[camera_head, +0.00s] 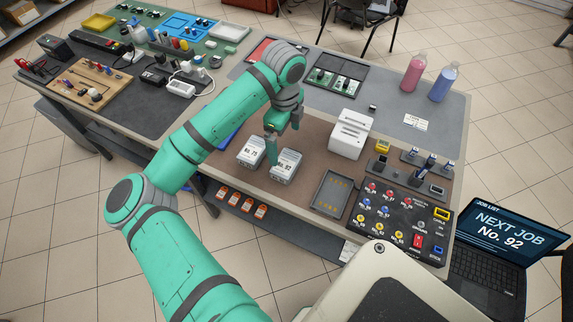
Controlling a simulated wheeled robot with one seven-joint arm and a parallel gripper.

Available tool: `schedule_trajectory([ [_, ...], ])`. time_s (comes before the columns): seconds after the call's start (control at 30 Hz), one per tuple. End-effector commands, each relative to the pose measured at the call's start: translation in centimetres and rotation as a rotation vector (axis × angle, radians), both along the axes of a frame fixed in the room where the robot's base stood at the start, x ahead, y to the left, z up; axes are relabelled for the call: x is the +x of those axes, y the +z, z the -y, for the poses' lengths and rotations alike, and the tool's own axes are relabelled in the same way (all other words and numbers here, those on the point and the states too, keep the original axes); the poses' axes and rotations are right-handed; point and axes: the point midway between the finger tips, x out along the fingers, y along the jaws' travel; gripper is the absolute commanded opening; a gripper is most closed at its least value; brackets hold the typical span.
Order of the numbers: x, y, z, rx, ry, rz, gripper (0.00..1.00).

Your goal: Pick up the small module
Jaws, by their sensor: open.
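Two grey-white boxes stand side by side on the brown mat: the left box (252,152) reads what looks like "No. 75", the right box (286,166) reads "No. 92". My gripper (272,154) points down at these boxes, with its fingers close to the left edge of the right box. It is open, and I see nothing held in it; the fingers partly overlap, and I cannot tell whether they touch a box. No label says "small module". Other small pieces are a black cube (373,107) on the grey mat and a yellow block (383,146) beside the white device.
A white device (350,134), a dark tray (331,193) and a black panel with plugs (402,219) stand right of the boxes. Two bottles (413,71) are at the back right. A laptop screen (512,232) shows "NO. 92". Brown mat is clear before the boxes.

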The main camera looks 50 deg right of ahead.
Motion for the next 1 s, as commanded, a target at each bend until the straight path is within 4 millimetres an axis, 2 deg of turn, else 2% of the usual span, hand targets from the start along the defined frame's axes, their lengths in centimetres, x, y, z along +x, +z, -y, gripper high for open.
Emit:
schedule_trajectory([
  [0.3,-0.1,-4.2,0.0,0.008,-0.003,0.001,1.0],
  [0.57,-0.2,-6.0,0.1,0.006,-0.004,0.002,1.0],
  [0.8,-0.6,-9.2,0.3,0.006,-0.002,0.002,1.0],
  [1.0,-0.5,-10.5,0.4,0.005,-0.002,0.002,1.0],
])
